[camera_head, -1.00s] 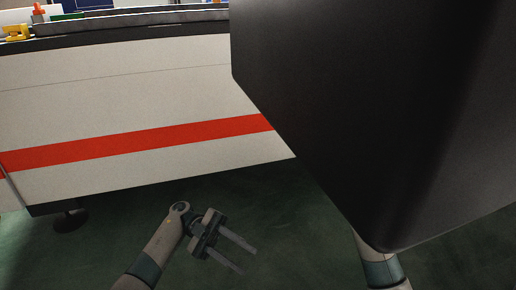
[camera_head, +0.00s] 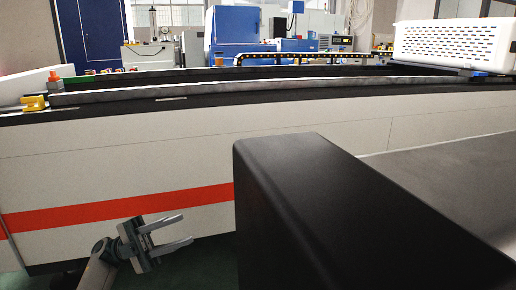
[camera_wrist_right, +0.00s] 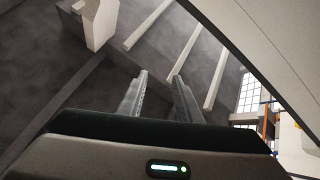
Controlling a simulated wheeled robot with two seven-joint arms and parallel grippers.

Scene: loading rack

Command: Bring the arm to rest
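My left gripper (camera_head: 187,229) is at the lower left of the head view, in front of the long white counter with a red stripe (camera_head: 130,207). Its two fingers point right and stand apart, with nothing between them. My right gripper (camera_wrist_right: 160,77) shows in the right wrist view. Its two fingers are also apart, and the gap between them is empty. In the head view my right arm and gripper do not show.
A large black block (camera_head: 310,190) fills the lower right, close to the camera, beside a dark grey surface (camera_head: 455,180). A white perforated crate (camera_head: 450,45) stands at the back right. A yellow item (camera_head: 34,102) sits on the counter's left end.

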